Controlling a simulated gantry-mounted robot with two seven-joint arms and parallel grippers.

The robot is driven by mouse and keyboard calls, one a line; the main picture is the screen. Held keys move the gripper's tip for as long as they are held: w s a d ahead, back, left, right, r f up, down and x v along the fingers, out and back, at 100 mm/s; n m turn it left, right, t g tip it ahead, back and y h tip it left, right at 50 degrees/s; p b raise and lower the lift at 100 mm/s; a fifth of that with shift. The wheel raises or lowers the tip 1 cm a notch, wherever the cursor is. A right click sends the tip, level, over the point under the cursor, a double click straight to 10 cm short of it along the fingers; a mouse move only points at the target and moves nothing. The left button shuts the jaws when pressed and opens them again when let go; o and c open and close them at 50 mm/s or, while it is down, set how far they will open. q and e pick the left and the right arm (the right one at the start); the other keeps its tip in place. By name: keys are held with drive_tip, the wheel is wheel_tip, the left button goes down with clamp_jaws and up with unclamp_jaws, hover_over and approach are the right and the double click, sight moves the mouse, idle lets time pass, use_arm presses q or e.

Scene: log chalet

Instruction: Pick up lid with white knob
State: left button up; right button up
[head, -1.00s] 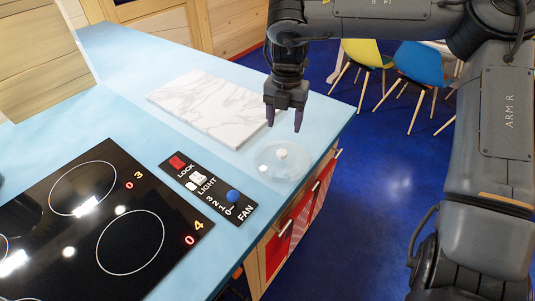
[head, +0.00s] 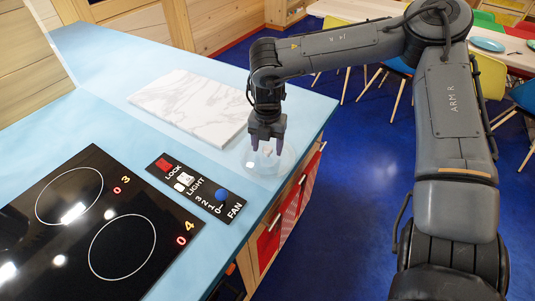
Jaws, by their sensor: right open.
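The glass lid (head: 265,166) is a clear, round disc lying on the blue counter near its right edge. Its white knob (head: 267,152) stands up at the middle. My right gripper (head: 267,149) points down over the lid, open, with its two dark fingertips to either side of the knob. I cannot tell whether a finger touches the knob. My left gripper is not in the picture.
A white marble board (head: 194,104) lies behind the lid on the counter (head: 90,118). A control panel (head: 196,187) and black cooktop (head: 92,226) are to the left. The counter edge drops to blue floor (head: 350,200) on the right.

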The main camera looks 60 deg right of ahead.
drive_tip(key=shift+f, duration=0.2)
drive_tip(key=c, duration=1.1)
clamp_jaws()
drive_tip(key=shift+r, duration=0.15)
